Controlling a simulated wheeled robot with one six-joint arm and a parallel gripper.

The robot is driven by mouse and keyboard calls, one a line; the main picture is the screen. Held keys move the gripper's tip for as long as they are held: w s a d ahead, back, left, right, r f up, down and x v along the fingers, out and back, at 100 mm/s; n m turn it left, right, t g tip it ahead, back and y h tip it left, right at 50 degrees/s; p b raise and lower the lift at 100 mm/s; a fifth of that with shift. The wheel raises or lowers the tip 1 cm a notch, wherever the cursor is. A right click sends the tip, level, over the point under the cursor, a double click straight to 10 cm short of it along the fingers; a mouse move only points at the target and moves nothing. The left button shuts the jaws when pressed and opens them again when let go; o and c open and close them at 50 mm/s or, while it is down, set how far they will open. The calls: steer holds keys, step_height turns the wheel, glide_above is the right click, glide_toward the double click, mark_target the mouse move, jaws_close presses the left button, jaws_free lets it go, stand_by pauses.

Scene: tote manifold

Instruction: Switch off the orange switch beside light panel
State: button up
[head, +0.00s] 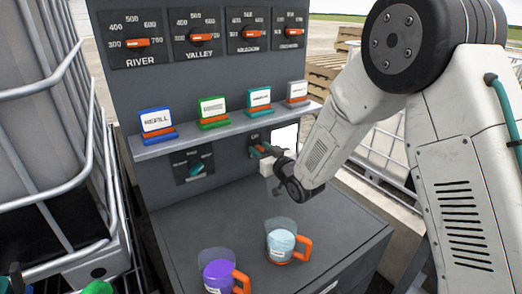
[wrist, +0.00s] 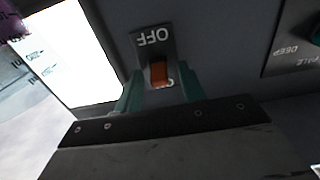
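The orange switch (wrist: 158,72) sits on a dark plate on the grey panel face in the wrist view. Its OFF label reads upside down above the orange lever. The lever covers most of a second label at the plate's lower end. The lit white light panel (wrist: 78,50) is to its left, and it also shows in the head view (head: 286,137). My gripper (wrist: 159,90) has its two teal fingers apart, one on each side of the switch, with nothing visibly gripped.
A shelf (head: 225,127) with several labelled cards runs above my gripper. A teal knob (head: 197,168) is on the panel at lower left. A purple mug (head: 218,276) and a light blue mug (head: 280,245) stand on the grey counter (head: 205,222) below.

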steer(key=shift+w+a, duration=0.1)
jaws_close()
steer(key=shift+f+t+y, duration=0.2)
steer(key=shift+t+y, duration=0.1)
steer(key=shift+t, duration=0.3)
jaws_free()
stand_by(0.3)
